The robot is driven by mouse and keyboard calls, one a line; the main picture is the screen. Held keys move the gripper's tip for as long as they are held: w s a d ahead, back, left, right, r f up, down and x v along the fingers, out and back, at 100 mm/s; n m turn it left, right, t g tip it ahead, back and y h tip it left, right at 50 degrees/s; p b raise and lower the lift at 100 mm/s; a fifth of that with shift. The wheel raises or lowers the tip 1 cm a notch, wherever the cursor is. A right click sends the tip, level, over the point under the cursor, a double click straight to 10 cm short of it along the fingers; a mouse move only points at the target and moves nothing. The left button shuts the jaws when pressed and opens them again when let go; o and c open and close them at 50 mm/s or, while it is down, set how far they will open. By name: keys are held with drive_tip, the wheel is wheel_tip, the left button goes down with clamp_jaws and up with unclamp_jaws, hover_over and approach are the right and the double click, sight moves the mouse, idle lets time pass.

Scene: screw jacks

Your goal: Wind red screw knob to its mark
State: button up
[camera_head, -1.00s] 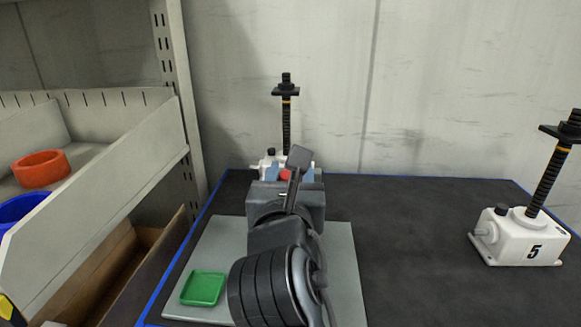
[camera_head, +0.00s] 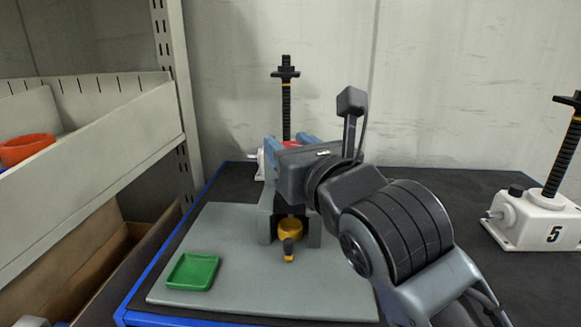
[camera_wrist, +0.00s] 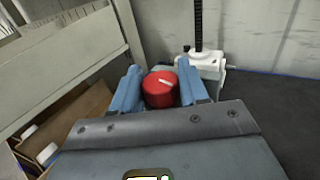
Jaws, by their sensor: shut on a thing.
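The red knob (camera_wrist: 160,88) sits between the two blue fingers of my gripper (camera_wrist: 159,91) in the wrist view, with a white line on its face. My gripper is shut on it. In the head view only a red sliver (camera_head: 291,145) shows between the fingers of my gripper (camera_head: 289,141). The white jack (camera_wrist: 205,67) stands right behind the knob. Its black upright screw (camera_head: 286,112) carries a black crosspiece (camera_head: 285,73) and an orange band (camera_head: 286,83) just below it. My wrist hides most of the jack body in the head view.
A grey block with a yellow knob (camera_head: 290,230) stands on the grey mat (camera_head: 225,300), near a green tray (camera_head: 192,271). A second white jack marked 5 (camera_head: 535,215) is at the right. Shelving with an orange bin (camera_head: 25,149) borders the left.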

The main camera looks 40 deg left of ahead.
drive_tip(key=shift+w+f+n+g+y+b, duration=0.1)
drive_tip(key=shift+f+n+g+y+b, duration=0.2)
drive_tip(key=shift+n+g+b, duration=0.8)
drive_tip(key=shift+f+n+g+y+b, duration=0.1)
drive_tip(key=shift+f+g+y+b, duration=0.3)
drive_tip(key=shift+b, duration=1.45)
drive_tip(key=shift+w+r+n+g+y+b, duration=0.15)
drive_tip(key=shift+r+n+g+b, duration=0.1)
drive_tip(key=shift+n+g+b, duration=0.55)
drive_tip(key=shift+s+r+n+g+y+b, duration=0.15)
drive_tip(key=shift+n+g+b, duration=0.25)
drive_tip(key=shift+g+b, duration=0.7)
drive_tip(key=shift+w+r+n+g+b, duration=0.1)
drive_tip(key=shift+n+g+b, duration=0.2)
drive_tip(key=shift+n+g, duration=1.05)
drive_tip(key=n+g, duration=0.1)
drive_tip(key=g, duration=0.2)
drive_tip(key=shift+n+g+h+b, duration=0.95)
drive_tip(key=shift+n+g, duration=0.6)
drive_tip(key=shift+g, duration=0.9)
drive_tip(key=shift+g, duration=0.3)
drive_tip(key=o, duration=0.7)
drive_tip(key=shift+o, duration=1.3)
drive_tip(key=v, duration=0.7)
drive_tip(key=shift+d+b, duration=0.3)
